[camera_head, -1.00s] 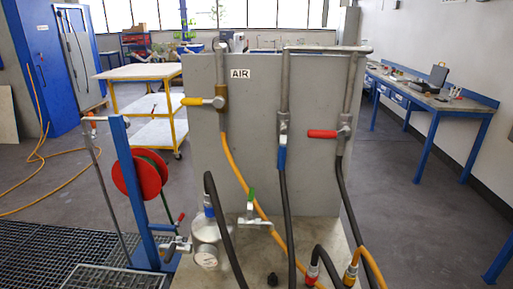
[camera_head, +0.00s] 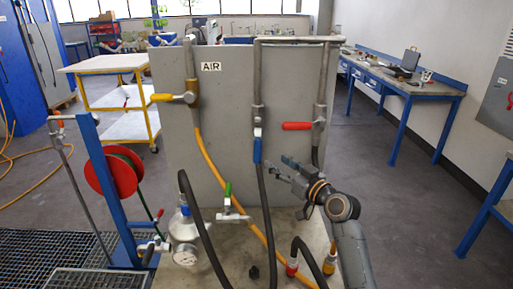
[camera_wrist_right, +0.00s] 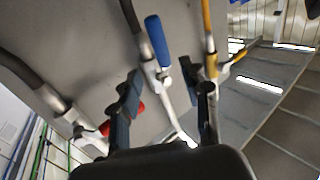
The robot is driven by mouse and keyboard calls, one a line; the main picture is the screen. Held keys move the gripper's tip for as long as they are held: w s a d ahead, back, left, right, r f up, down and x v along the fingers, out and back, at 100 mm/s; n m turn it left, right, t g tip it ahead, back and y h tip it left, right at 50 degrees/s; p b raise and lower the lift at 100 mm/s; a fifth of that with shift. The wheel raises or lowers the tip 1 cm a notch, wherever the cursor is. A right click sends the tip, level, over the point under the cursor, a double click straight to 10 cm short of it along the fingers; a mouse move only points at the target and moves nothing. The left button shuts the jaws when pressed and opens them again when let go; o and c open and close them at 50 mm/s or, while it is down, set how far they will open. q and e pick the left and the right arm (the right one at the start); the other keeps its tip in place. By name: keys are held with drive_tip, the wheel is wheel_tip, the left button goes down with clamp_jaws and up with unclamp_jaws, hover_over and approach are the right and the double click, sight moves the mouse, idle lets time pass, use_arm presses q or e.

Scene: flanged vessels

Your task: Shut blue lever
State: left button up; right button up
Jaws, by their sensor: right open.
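The blue lever (camera_head: 257,147) hangs straight down along the middle pipe on the grey panel. In the right wrist view the blue lever (camera_wrist_right: 157,42) shows ahead, between the lines of the two fingers and beyond their tips. My right gripper (camera_head: 279,169) is open and empty, just right of and below the lever in the head view, with its fingers pointing left toward the middle hose. The fingers also show in the right wrist view (camera_wrist_right: 162,82), spread apart, with no visible contact with the lever. My left gripper is not in view.
A red lever (camera_head: 298,126) sits sideways on the right pipe, above my right gripper. A yellow lever (camera_head: 162,98) sits sideways on the left pipe. A black hose (camera_head: 267,205) hangs below the blue lever. A green-handled valve (camera_head: 228,195) stands lower left.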

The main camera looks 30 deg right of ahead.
sight(260, 151)
drive_tip(key=w, duration=0.3)
drive_tip(key=w+p, duration=0.1)
drive_tip(key=w, duration=0.3)
drive_tip(key=w+p, duration=0.1)
drive_tip(key=w, duration=0.3)
drive_tip(key=shift+w+a+f, duration=0.1)
drive_tip(key=shift+w+a, duration=0.05)
drive_tip(key=shift+a, duration=0.1)
clamp_jaws()
